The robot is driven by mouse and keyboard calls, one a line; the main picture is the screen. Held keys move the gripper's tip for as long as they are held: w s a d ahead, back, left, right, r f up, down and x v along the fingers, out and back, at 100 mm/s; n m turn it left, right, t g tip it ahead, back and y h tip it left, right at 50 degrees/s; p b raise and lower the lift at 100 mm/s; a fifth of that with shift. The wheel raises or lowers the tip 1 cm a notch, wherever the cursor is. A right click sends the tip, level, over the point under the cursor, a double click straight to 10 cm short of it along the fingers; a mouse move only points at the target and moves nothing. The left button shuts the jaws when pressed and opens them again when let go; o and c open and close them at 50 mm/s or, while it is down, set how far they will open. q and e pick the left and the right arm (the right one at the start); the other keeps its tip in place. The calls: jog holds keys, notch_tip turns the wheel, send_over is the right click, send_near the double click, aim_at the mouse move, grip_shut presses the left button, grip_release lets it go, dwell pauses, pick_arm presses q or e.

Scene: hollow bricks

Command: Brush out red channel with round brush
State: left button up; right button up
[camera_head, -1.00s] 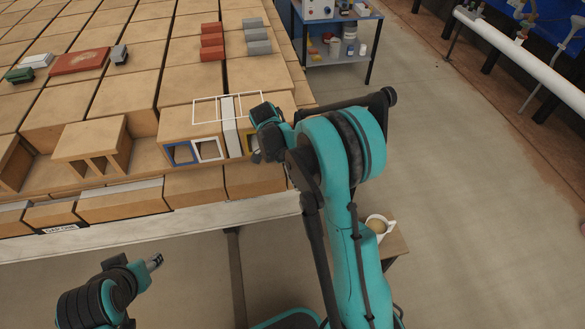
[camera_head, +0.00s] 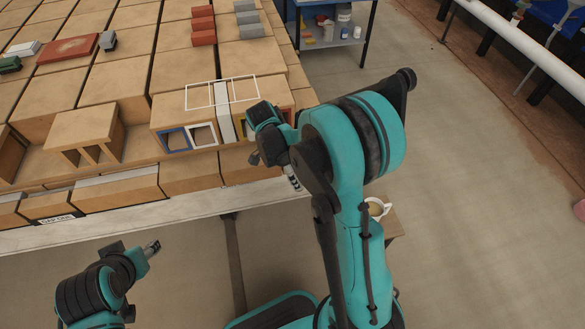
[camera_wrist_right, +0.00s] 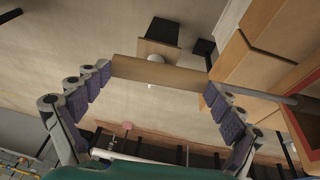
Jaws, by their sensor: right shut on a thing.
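The hollow brick (camera_head: 270,90) with coloured channel frames stands at the front right corner of the brick stack. Its blue frame (camera_head: 174,139) and white frame (camera_head: 202,136) show in the head view; my right gripper (camera_head: 272,150) covers most of the rest. In the right wrist view, my right gripper (camera_wrist_right: 160,82) is shut on the round brush's brown handle (camera_wrist_right: 160,72). Its thin grey rod (camera_wrist_right: 262,95) points right, to the red channel frame (camera_wrist_right: 287,118). Whether the tip is inside is unclear. My left gripper (camera_head: 152,247) is low, away from the bricks; its jaws are unclear.
A three-legged brick (camera_head: 85,135) stands to the left on the front ledge. Small red blocks (camera_head: 203,24) and grey blocks (camera_head: 250,20) lie on the stack's top. A white mug (camera_head: 377,208) stands on a small stand at right, near my right arm. Open floor lies further right.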

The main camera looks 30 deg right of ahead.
jog(key=shift+w, duration=0.1)
jog(key=shift+w+d, duration=0.35)
jog(key=shift+w, duration=1)
jog(key=shift+w+d, duration=0.3)
jog(key=shift+w, duration=1.05)
jog(key=shift+w+d, duration=0.35)
jog(key=shift+w, duration=1)
jog(key=shift+s+a, duration=0.35)
jog(key=shift+s, duration=1.05)
jog(key=shift+s+a, duration=0.3)
jog(key=shift+s, duration=1.05)
jog(key=shift+s+a, duration=0.35)
jog(key=shift+s, duration=1.15)
jog(key=s+a, duration=0.3)
jog(key=s, duration=1)
jog(key=shift+s+a, duration=0.15)
jog(key=shift+s, duration=0.05)
